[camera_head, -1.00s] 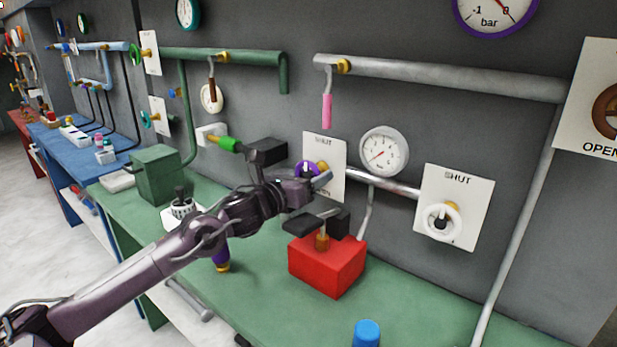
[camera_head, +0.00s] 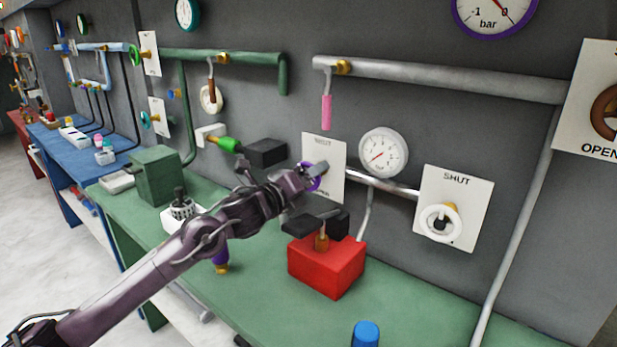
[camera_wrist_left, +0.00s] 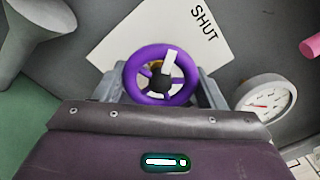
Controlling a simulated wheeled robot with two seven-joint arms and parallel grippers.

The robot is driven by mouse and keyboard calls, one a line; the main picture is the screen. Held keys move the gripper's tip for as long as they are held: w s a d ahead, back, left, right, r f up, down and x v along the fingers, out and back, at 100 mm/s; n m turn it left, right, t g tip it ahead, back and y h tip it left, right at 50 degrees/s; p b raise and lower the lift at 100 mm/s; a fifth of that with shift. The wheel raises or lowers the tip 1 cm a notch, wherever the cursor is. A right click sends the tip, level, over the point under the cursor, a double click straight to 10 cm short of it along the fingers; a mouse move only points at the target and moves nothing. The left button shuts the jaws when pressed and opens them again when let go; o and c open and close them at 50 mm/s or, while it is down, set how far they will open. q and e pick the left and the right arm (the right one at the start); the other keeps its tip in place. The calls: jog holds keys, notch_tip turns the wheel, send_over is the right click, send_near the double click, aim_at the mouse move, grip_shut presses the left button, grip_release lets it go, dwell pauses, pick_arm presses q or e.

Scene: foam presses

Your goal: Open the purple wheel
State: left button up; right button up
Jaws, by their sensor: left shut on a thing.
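The purple wheel (camera_wrist_left: 134,82) is a ring with spokes and a white bar, mounted in front of a white plate (camera_wrist_left: 118,46) marked SHUT. In the left wrist view the white bar points up and slightly right. In the head view only a small arc of the wheel (camera_head: 317,184) shows beside the fingers; the rest is hidden. My left gripper (camera_wrist_left: 163,88) is shut on the wheel, with one grey finger at each side of the rim. It also shows in the head view (camera_head: 312,175), at the plate. My right gripper is in neither view.
A red block (camera_head: 327,268) with a brass stem stands on the green bench (camera_head: 270,315) below the wheel. A white gauge (camera_head: 383,152) and a white wheel (camera_head: 440,223) are to the right. A pink handle (camera_head: 326,112) hangs above. A blue cap (camera_head: 366,334) stands near the front.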

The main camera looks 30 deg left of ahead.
pick_arm(q)
jog(key=n+p, duration=0.1)
jog(key=n, duration=0.2)
jog(key=shift+r, duration=0.1)
jog(key=n+p, duration=0.1)
jog(key=n, duration=0.1)
jog(key=shift+n, duration=0.3)
jog(key=n+p, duration=0.2)
jog(key=n, duration=0.3)
jog(key=shift+p, duration=0.4)
jog(key=o, duration=1)
jog(key=shift+s, duration=0.1)
